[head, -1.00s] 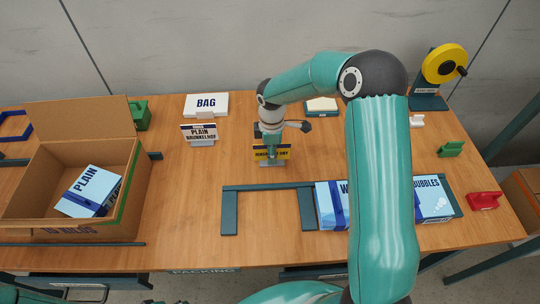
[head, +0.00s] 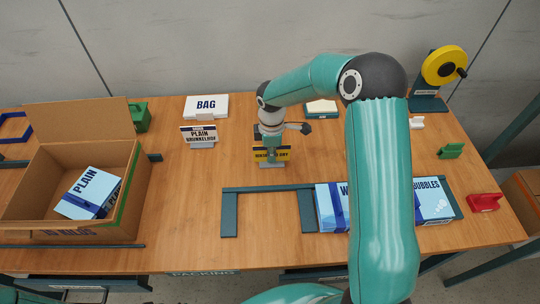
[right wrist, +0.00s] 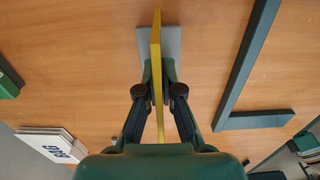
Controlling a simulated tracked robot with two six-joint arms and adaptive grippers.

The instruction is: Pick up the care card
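The care card is a yellow card with a dark printed band (head: 283,153). It stands upright in a small grey holder (head: 271,165) at the middle of the table. In the right wrist view the card (right wrist: 156,40) shows edge-on, its foot in the grey base. My right gripper (right wrist: 159,88) has come down over the card from above, with one finger on each side. The fingers are drawn in close and their tips appear to press on it. In the head view the right gripper (head: 271,140) covers part of the card. My left gripper is out of view.
A "PLAIN" card (head: 199,134) and a white "BAG" box (head: 206,105) stand to the left. An open carton (head: 40,180) is at far left. A dark frame (head: 229,215) and blue boxes (head: 435,200) lie in front. A yellow tape dispenser (head: 444,64) stands back right.

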